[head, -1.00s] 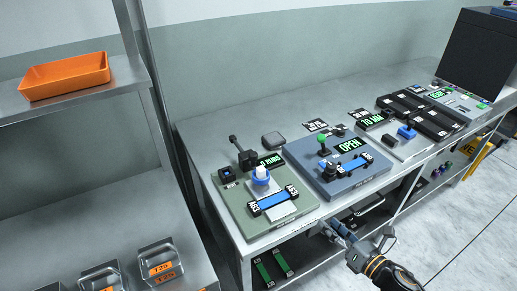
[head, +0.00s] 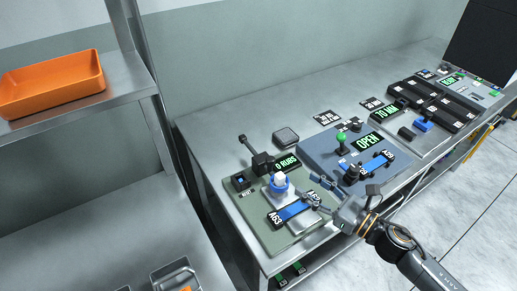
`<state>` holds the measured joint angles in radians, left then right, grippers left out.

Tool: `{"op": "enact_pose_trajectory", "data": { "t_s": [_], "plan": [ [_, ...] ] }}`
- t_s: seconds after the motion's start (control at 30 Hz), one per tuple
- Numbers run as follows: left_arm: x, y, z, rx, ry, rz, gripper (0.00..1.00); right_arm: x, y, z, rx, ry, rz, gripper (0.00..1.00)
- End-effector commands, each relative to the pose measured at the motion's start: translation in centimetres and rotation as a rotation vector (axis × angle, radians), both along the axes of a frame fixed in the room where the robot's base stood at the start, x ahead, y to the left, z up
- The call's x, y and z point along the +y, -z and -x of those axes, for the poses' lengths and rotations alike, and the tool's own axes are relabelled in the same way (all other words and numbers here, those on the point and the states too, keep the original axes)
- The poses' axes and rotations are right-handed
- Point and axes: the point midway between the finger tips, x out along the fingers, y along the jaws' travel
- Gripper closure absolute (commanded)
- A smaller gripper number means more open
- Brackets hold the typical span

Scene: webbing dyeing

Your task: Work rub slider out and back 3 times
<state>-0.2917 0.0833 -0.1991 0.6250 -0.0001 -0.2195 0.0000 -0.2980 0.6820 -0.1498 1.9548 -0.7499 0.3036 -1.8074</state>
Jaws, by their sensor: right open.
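The rub tester has a green base plate (head: 252,211) and a display (head: 287,164) reading "0 RUBS". On it stands a white knob in a blue ring (head: 279,183), which looks like the rub slider. A blue webbing strip (head: 293,211) with A63 end labels lies in front of the knob. A black block with a rod (head: 262,161) stands behind it. My right gripper (head: 314,191) is open and empty, to the right of the knob and apart from it, above the tester's right edge. My left gripper is not in view.
A blue-grey station (head: 322,146) with a green-topped lever (head: 341,140) and an "OPEN" display stands just right of the tester, close to my right arm. A grey lidded box (head: 285,136) sits behind. A shelf with an orange tray (head: 52,84) is at left. The bench's back left is clear.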

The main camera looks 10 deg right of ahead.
Motion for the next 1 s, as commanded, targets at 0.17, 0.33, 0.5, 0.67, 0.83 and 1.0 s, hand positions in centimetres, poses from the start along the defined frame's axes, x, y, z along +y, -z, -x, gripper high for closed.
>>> {"op": "enact_pose_trajectory", "data": {
  "t_s": [0.17,0.33,0.5,0.67,0.83,1.0],
  "plan": [
    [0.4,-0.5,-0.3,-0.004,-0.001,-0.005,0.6,0.7,-0.4,-0.7,-0.011,-0.005,0.006,0.52],
    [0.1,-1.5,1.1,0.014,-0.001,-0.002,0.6,2.2,-0.7,-2.8,-0.011,-0.004,0.006,0.52],
    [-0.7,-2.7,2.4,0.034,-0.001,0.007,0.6,4.2,-0.7,-5.4,-0.01,-0.004,0.003,0.52],
    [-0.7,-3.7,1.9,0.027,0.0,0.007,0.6,6.2,-0.6,-8.0,-0.009,-0.003,0.003,0.52],
    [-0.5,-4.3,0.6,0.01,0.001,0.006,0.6,7.7,-0.4,-9.9,-0.009,-0.003,0.005,0.52],
    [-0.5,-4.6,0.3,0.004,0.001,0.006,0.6,8.4,-0.2,-10.8,-0.007,-0.005,0.006,0.52]
  ]
}}
